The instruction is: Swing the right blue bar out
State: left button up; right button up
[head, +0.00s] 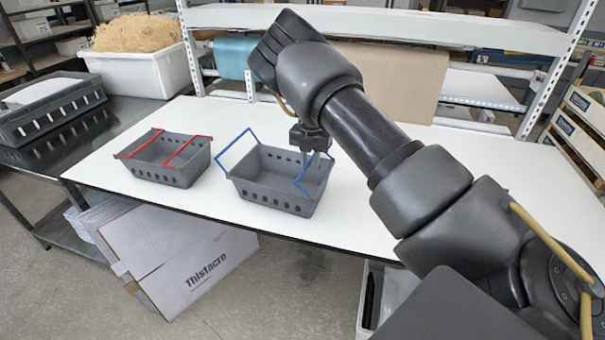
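A grey basket (270,188) with two blue bars stands on the white table. Its left blue bar (223,152) is tilted up and out past the left rim. My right gripper (317,158) points down over the right end of the basket, right at the blue bar. Its fingers are small and dark here, so I cannot tell whether they are open or touch the bar. My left gripper is out of view.
A second grey basket (165,165) with red bars lying across its top stands to the left. A white bin (135,72) and a dark crate (45,108) are farther left. A white rack post (545,85) stands behind right. The front table strip is clear.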

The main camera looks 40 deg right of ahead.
jog(key=shift+s+d+r+p, duration=0.15)
jog(key=shift+s+d+r, duration=0.1)
jog(key=shift+s, duration=0.2)
jog(key=shift+s+d+r+p, duration=0.15)
jog(key=shift+s+d+r, duration=0.1)
jog(key=shift+s, duration=0.25)
jog(key=shift+s+d+r, duration=0.3)
jog(key=shift+s+d, duration=0.2)
jog(key=shift+s, duration=0.45)
jog(key=shift+s+d, duration=0.45)
jog(key=shift+s, duration=0.2)
jog(key=shift+s+d, duration=0.25)
jog(key=shift+s, duration=0.25)
jog(key=shift+r, duration=0.1)
